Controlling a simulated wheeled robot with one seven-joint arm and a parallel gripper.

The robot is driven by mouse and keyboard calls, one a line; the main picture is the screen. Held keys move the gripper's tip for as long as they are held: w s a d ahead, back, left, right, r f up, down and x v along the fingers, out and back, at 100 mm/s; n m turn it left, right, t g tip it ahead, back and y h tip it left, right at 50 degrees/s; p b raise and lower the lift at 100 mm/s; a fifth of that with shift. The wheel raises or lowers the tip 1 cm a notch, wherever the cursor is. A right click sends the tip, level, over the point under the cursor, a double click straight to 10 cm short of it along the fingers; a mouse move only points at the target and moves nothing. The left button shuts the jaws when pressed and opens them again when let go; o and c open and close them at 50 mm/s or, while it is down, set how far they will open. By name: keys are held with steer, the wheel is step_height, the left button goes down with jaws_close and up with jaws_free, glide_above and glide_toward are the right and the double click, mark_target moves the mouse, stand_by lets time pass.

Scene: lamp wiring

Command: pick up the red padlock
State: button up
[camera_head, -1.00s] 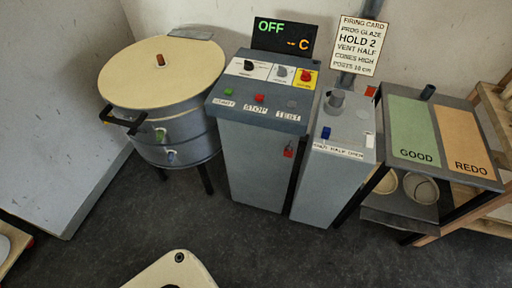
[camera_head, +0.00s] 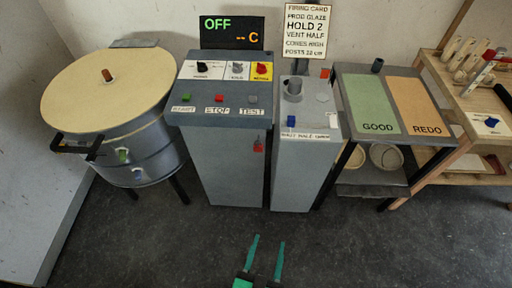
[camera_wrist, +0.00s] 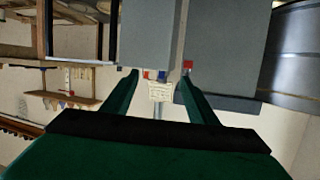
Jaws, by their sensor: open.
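The small red padlock (camera_head: 258,147) hangs near the top right of the front of the grey control cabinet (camera_head: 222,165) in the head view. It also shows in the wrist view, where the scene looks upside down, as a small red block (camera_wrist: 187,65) by the tip of the right-hand finger. My gripper (camera_head: 267,240) has two green fingers, spread apart with nothing between them. It is low in the head view, over the dark floor and in front of the cabinets, apart from the padlock.
A round kiln (camera_head: 130,90) with a protruding handle stands left of the control cabinet. A narrower grey vent cabinet (camera_head: 300,175) stands close to its right. Farther right are a GOOD/REDO table (camera_head: 395,105) and a wooden shelf (camera_head: 465,105). The floor in front is clear.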

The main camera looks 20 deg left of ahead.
steer(key=w+a+f+n+y, duration=0.1)
steer(key=w+a, duration=0.2)
steer(key=w, duration=0.3)
steer(key=w+a+f, duration=0.1)
steer(key=w+a, duration=0.2)
steer(key=w, duration=0.3)
steer(key=n+g+y, duration=0.2)
glide_toward(258, 148)
steer(key=shift+x, duration=4.55)
steer(key=shift+r, duration=0.1)
steer(key=c, duration=1.3)
steer(key=shift+o, duration=0.2)
steer(key=shift+r, duration=0.15)
steer(key=shift+r, duration=0.6)
steer(key=shift+s+d, duration=0.1)
